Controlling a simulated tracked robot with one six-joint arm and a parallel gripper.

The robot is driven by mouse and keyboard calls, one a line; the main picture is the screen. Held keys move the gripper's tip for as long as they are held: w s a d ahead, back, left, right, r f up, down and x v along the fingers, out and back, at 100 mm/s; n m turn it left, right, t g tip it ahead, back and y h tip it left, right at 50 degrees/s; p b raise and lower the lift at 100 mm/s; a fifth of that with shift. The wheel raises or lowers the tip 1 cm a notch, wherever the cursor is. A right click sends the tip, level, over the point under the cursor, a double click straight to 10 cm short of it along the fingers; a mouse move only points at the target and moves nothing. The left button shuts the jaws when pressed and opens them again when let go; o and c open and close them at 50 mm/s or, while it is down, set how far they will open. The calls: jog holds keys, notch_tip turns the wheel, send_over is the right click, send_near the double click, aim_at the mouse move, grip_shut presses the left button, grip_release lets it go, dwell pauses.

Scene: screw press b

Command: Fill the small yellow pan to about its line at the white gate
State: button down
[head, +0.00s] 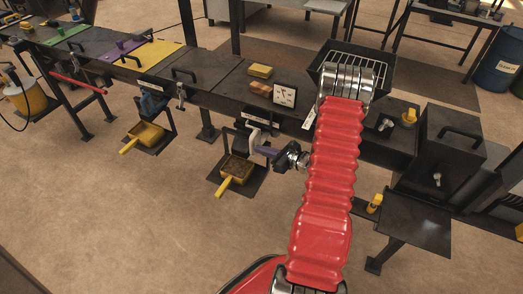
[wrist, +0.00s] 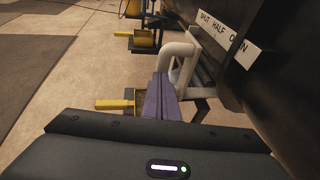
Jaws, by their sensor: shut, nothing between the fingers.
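The small yellow pan (head: 236,167) sits on a dark shelf below the white gate, its handle pointing to the front left. Its inside looks brownish; I cannot read the fill level or its line. The white gate's looped handle (head: 254,141) stands just above and right of the pan, and shows in the wrist view (wrist: 178,50). My gripper (head: 266,151) has purple fingers, shut and empty, right beside the white handle; whether they touch it I cannot tell. In the wrist view the fingers (wrist: 161,98) hide much of the pan, and its yellow handle (wrist: 112,104) shows left of them.
A second yellow pan (head: 147,135) sits under a blue gate (head: 152,104) to the left. The dark bench (head: 218,95) runs above the gates. Open floor lies in front.

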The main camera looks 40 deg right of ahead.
jog(key=f+v, duration=0.1)
jog(key=v, duration=1.2)
jog(key=shift+s, duration=0.15)
jog(key=shift+d, duration=0.1)
jog(key=s+a+f+n+g+y, duration=0.1)
jog(key=s+a+n+g+y, duration=0.3)
jog(key=a, duration=0.4)
jog(key=s+a+r+n+g, duration=0.4)
jog(key=a+r+n+g, duration=0.35)
jog(key=a+n, duration=0.3)
jog(key=s+a+r+n+t+h, duration=0.1)
jog(key=a+r+n+h, duration=0.2)
jog(key=a+r+n, duration=0.5)
jog(key=s+a+r+n+t+h, duration=0.2)
jog(key=a+r+n+h, duration=0.2)
jog(key=a+r+n, duration=0.5)
notch_tip(320, 180, up, 7)
jog(key=shift+s+a+r+n+h, duration=0.1)
jog(key=shift+s+a+n+h, duration=0.15)
jog(key=shift+n, duration=0.5)
